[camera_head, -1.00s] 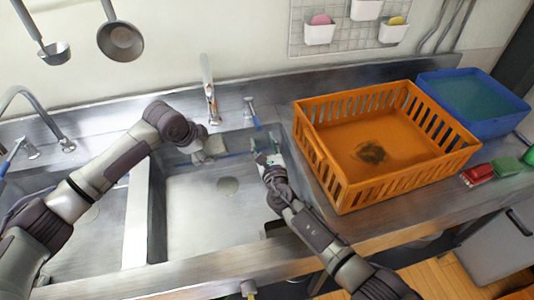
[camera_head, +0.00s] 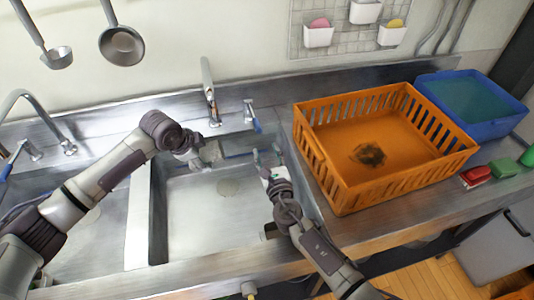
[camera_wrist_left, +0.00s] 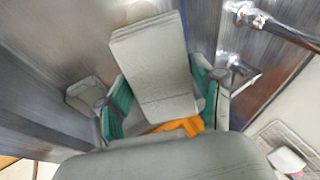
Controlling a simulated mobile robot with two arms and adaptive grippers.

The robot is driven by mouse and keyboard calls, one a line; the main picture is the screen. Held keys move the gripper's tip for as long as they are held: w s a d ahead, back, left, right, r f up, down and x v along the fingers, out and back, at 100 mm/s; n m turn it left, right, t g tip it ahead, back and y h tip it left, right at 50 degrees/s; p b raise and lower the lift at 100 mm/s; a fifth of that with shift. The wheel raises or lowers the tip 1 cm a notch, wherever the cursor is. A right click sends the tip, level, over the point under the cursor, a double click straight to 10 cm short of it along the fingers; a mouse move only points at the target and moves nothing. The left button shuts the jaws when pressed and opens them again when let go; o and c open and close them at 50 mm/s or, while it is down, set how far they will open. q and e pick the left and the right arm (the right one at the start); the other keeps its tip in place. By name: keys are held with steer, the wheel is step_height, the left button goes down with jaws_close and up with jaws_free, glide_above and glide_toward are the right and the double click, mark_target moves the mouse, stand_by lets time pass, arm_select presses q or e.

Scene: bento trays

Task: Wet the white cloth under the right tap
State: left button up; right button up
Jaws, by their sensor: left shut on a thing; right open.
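My left gripper (camera_head: 205,158) is over the back of the right sink basin, just below the right tap (camera_head: 208,92). It is shut on the white cloth (camera_head: 212,150), which looks greyish. In the left wrist view the cloth (camera_wrist_left: 155,65) stands up as a flat folded piece between the green-padded fingers of the left gripper (camera_wrist_left: 160,110). I cannot tell whether water runs from the tap. The tap's blue-tipped lever (camera_head: 253,117) is to the right of the spout. My right gripper (camera_head: 267,161) is open and empty at the basin's right side, below the lever and apart from it.
An orange crate (camera_head: 340,180) stands on the counter right of the sink, with a blue tub (camera_head: 490,122) behind it. A second tap (camera_head: 40,105) is at the left basin.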

arm_select(q)
steer(key=shift+s+a+r+p, duration=0.1)
steer(key=shift+s+a+p, duration=0.25)
steer(key=shift+s+p, duration=0.3)
steer(key=shift+s+a+r+p, duration=0.1)
steer(key=shift+s+a+p, duration=0.35)
steer(key=shift+s, duration=0.4)
steer(key=shift+s+a+p, duration=0.25)
steer(key=shift+s+p, duration=0.35)
steer(key=shift+s, duration=0.15)
steer(key=shift+s+a+f+p, duration=0.15)
steer(key=shift+s+a+p, duration=0.2)
steer(key=shift+s, duration=0.35)
steer(key=p, duration=0.7)
glide_toward(196, 168)
step_height(196, 168, down, 2)
steer(key=s+a, duration=0.1)
steer(key=s, duration=0.2)
steer(key=shift+w+a+f, duration=0.15)
steer(key=shift+f, duration=0.15)
